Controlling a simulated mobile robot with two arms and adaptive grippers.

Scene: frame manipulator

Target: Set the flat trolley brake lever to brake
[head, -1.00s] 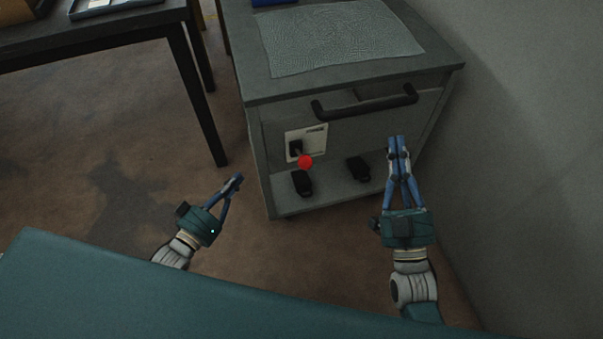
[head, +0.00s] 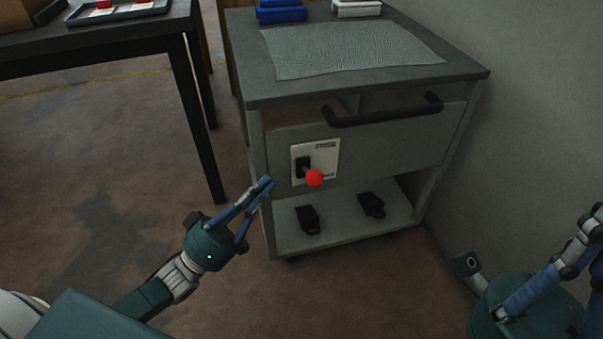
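The trolley (head: 357,89) is a grey cart with a flat top, standing against the wall. On its front, a white plate (head: 325,154) carries a dark slot and the brake lever, whose red ball knob (head: 314,177) sticks out at the plate's lower part. My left gripper (head: 266,186) is to the left of the knob, apart from it, with its blue fingertips close together and nothing seen between them. My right gripper (head: 597,222) is at the right edge of the view, partly cut off, so its finger gap is unclear.
A black handle bar (head: 383,109) juts from the trolley front above the plate. Two black pedal-like pieces (head: 308,219) sit on the lower shelf. A dark table (head: 120,45) stands at left, a wall (head: 540,110) at right. The floor before the trolley is clear.

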